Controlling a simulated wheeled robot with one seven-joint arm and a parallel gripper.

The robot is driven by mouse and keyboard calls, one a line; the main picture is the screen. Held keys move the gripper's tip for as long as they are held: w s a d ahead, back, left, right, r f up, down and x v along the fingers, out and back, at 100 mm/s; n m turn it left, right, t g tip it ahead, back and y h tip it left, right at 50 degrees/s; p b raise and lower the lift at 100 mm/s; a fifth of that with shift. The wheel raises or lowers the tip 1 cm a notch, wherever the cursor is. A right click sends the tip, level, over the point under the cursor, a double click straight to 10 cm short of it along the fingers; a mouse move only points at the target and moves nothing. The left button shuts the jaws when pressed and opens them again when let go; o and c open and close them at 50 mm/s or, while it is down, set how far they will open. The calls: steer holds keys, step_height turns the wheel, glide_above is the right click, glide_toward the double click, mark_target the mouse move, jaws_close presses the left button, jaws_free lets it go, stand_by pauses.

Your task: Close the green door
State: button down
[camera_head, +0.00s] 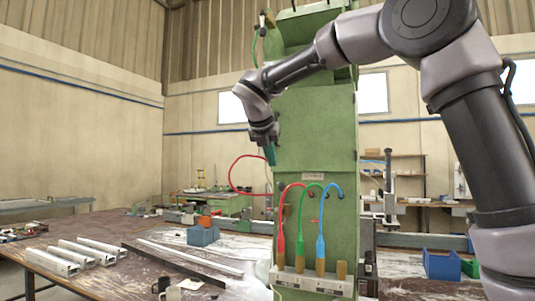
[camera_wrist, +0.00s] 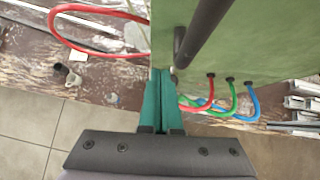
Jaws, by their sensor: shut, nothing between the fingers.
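The green door (camera_head: 318,122) is a flat panel on the front of the tall green machine column in the head view. My gripper (camera_head: 270,155) is at the panel's left edge, pointing down, with its teal fingers together. In the wrist view the shut fingers (camera_wrist: 161,75) hold nothing and lie beside the edge of a green surface (camera_wrist: 245,40). A dark bar (camera_wrist: 202,28), like a handle, stands out from that surface just right of the fingertips. I cannot tell whether the fingers touch the door, or how far ajar it is.
Red, green and blue hoses (camera_head: 320,230) loop from the column below the panel into a connector block (camera_head: 312,281). Another red hose (camera_head: 232,174) arcs out left. The bench (camera_head: 120,281) carries pale metal profiles (camera_head: 66,261), a blue bin (camera_head: 203,236) and mugs (camera_head: 172,293).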

steer(key=shift+w+d, duration=0.15)
steer(key=shift+w, duration=0.4)
steer(key=w, duration=0.1)
steer(key=w+m, duration=0.1)
steer(key=w+h, duration=0.1)
steer(key=shift+w+d+r+m, duration=0.1)
steer(key=shift+d+m, duration=0.2)
